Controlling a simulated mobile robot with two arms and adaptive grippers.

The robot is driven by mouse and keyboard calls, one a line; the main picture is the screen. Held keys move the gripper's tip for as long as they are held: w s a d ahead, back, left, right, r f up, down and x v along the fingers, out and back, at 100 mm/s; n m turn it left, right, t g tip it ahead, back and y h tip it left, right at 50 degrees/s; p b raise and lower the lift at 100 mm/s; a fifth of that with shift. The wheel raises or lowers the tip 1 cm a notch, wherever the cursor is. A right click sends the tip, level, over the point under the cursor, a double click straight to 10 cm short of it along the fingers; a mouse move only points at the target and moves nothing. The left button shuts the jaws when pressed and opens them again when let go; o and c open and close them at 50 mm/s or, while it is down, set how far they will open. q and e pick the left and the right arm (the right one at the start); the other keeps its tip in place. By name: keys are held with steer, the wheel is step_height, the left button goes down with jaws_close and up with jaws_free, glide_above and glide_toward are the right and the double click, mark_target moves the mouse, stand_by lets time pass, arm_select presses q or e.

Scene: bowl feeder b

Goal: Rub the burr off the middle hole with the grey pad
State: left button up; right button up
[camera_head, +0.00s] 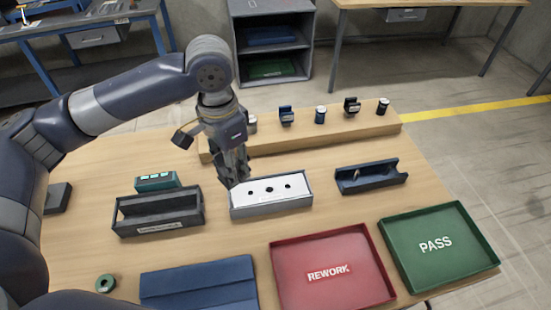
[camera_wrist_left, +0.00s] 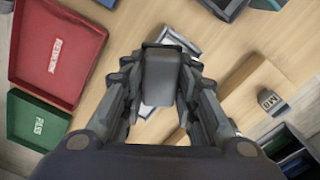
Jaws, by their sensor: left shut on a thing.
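A white plate with three dark holes (camera_head: 290,194) lies in a grey holder near the middle of the table. The middle hole (camera_head: 270,189) shows as a dark spot; a burr on it is too small to tell. My left gripper (camera_head: 234,178) points down at the left end of the plate, to the left of the middle hole. In the left wrist view it is shut on the grey pad (camera_wrist_left: 160,78), a dark grey block between its fingers. The pad hides part of the plate there. I cannot tell whether the pad touches the plate. My right gripper is not in view.
A dark open box (camera_head: 160,226) stands left of the plate, a dark blue holder (camera_head: 371,185) right of it. The red REWORK tray (camera_head: 376,280) and green PASS tray (camera_head: 478,255) lie in front. A wooden riser (camera_head: 340,136) with several small parts stands behind.

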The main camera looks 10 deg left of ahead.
arm_select(q)
steer(key=w+d+f+m+p, duration=0.2)
steer(key=w+d+m, duration=0.1)
steer(key=m, duration=0.9)
steer(key=w+d+f+m+p, duration=0.3)
steer(key=m, duration=0.8)
steer(key=shift+w+f+m, duration=0.35)
steer(key=shift+m, duration=0.05)
steer(key=shift+d, duration=0.1)
step_height(320, 180, down, 4)
steer(key=shift+r+p, duration=0.1)
steer(key=shift+p, duration=0.65)
stand_by(0.3)
